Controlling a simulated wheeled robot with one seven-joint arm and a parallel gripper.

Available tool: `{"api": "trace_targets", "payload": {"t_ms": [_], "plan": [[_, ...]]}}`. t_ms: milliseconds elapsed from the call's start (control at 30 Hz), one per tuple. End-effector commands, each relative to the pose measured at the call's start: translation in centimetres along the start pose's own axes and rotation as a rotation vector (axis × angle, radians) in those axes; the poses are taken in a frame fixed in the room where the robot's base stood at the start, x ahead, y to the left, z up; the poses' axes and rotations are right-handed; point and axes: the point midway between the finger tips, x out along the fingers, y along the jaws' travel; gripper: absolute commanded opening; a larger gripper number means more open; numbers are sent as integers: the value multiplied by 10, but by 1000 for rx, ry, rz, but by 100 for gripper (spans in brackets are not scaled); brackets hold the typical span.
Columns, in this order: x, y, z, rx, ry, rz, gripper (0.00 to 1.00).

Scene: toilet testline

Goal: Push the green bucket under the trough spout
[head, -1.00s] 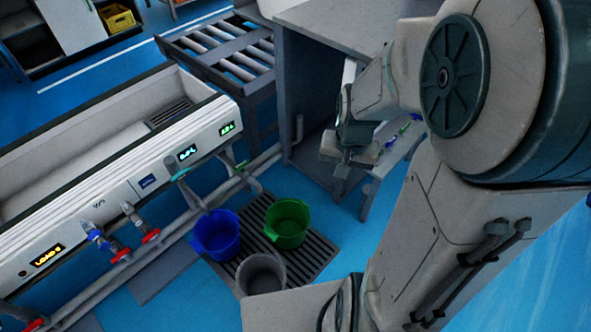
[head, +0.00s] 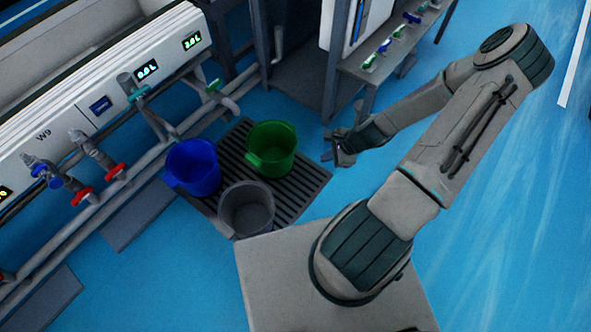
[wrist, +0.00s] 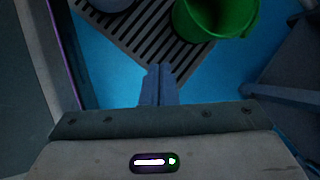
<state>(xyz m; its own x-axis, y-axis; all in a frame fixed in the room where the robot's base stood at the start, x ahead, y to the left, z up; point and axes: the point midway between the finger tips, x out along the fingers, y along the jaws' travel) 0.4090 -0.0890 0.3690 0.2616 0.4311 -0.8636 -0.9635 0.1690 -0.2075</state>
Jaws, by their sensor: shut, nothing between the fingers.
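The green bucket (head: 271,148) stands upright on a dark slatted grate, right of the blue bucket (head: 194,167) and behind the grey bucket (head: 246,209). It also shows at the top of the wrist view (wrist: 213,14). My gripper (head: 328,152) is low, to the right of the green bucket, with a gap between them. Its fingers (wrist: 158,72) are together and empty in the wrist view. The trough (head: 95,85) runs along the left, with a teal-handled spout pipe (head: 131,88) and a green-handled valve pipe (head: 222,98) on its front.
The slatted grate (head: 306,187) lies on the blue floor. A bench (head: 395,55) with small coloured items stands behind my gripper, its leg close by. Red-handled valves (head: 82,195) and floor pipes line the trough. The floor right of my arm is clear.

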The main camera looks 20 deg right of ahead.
Motion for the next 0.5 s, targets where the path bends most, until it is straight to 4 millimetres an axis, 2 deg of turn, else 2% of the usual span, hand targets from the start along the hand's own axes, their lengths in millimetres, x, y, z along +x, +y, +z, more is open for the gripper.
{"api": "trace_targets", "payload": {"t_ms": [33,200,333,500], "plan": [[28,7,-12,81,-29,-29,0],[82,10,-35,349,-100,-140,0],[112,8,-48,527,-148,-213,0],[132,3,-58,682,-188,-275,0]]}}
